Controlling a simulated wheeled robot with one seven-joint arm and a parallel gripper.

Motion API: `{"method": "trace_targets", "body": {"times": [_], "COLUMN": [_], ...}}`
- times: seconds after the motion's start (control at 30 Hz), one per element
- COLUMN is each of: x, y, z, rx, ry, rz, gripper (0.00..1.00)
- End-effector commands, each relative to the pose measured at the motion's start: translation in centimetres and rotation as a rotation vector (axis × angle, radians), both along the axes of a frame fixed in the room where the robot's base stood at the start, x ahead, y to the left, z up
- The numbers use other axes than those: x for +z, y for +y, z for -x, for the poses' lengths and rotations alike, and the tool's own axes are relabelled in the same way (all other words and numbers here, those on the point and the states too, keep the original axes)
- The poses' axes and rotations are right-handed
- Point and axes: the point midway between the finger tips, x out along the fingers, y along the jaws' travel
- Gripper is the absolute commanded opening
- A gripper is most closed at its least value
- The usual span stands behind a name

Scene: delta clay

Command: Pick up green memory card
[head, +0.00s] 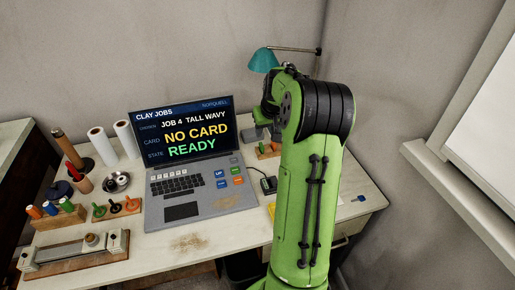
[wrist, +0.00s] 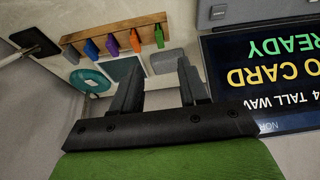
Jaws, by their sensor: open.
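The green memory card (wrist: 159,36) stands at the right end of a row of coloured cards in a wooden rack (wrist: 125,34) in the wrist view. Orange (wrist: 135,41), purple (wrist: 112,45) and blue (wrist: 91,48) cards stand to its left. My gripper (wrist: 159,66) is open and empty, its fingers pointing toward the rack and apart from the green card.
The laptop (head: 187,127) reads "NO CARD" and "READY". A small black device (head: 268,184) sits right of it. A teal lamp (head: 263,60) stands behind my arm; its ring-shaped teal part (wrist: 88,79) is near my fingers. Tools and spools crowd the table's left.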

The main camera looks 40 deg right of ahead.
Motion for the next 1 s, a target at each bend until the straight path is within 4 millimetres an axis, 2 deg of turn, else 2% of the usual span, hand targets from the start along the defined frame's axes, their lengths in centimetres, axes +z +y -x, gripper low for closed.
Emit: {"method": "trace_targets", "body": {"times": [0.03,0.1,0.2,0.37,0.57,0.87,1.0], "x": [-1.8,-3.4,-5.1,-6.7,-10.2,-10.6,-10.6], "y": [-0.2,-0.5,-0.9,-1.2,-1.9,-2.1,-2.0], "z": [-0.4,-1.1,-1.7,-2.4,-3.8,-4.1,-4.1], "rx": [0.0,0.0,-0.001,0.0,-0.001,0.0,0.0], "ry": [0.002,0.002,0.001,0.001,0.002,0.0,0.0], "rz": [-0.004,-0.003,-0.002,0.0,-0.001,0.001,0.001], "gripper": [0.44,0.44,0.44,0.44,0.44,0.42,0.21]}}
